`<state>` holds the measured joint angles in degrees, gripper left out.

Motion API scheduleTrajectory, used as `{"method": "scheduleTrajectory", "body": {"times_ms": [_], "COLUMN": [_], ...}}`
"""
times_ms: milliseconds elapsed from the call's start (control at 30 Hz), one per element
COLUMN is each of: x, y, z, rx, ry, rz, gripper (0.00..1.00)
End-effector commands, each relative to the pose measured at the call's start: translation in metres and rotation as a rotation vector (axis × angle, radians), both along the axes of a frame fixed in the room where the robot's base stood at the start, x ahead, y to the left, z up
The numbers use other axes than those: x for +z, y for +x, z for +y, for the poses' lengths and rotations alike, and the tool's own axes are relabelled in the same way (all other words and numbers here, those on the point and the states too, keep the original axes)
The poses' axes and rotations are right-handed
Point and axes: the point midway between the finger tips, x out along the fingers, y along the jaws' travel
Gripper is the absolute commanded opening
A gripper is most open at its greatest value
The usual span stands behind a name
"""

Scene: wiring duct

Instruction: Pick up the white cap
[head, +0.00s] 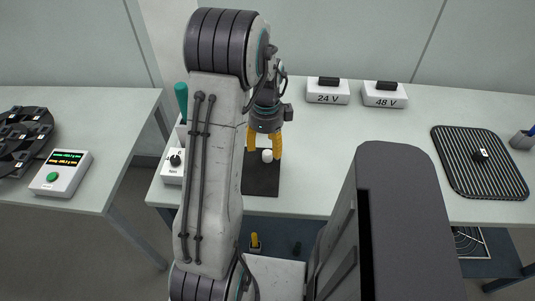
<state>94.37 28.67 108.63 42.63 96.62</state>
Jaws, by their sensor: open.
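The white cap (267,156) is small and pale and shows between the yellow fingers of my gripper (264,155), just above or on a dark mat (262,186). My gripper points down with one finger on each side of the cap. The fingers are apart, with the cap between them in this view; I cannot tell how far it is in depth from the fingertips. My arm hides part of the table left of the mat.
Two white boxes marked 24 V (328,96) and 48 V (385,99) stand at the back. A black ribbed mat (480,165) lies at right with a small dark object on it. A white box with a knob (173,166) stands left of my arm. The table's middle right is clear.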

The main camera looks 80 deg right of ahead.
Motion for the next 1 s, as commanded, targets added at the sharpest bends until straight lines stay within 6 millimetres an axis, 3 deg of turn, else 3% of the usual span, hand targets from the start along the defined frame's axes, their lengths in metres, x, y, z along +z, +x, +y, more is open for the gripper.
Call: {"method": "scheduleTrajectory", "body": {"times_ms": [300, 667, 1000], "x": [-0.034, -0.038, -0.038], "y": [0.001, 0.001, 0.001], "z": [-0.003, -0.003, -0.003], "rx": [0.001, 0.001, 0.001], "ry": [0.003, 0.001, 0.001], "rz": [-0.001, 0.0, 0.0], "gripper": [0.59, 0.61, 0.31]}}
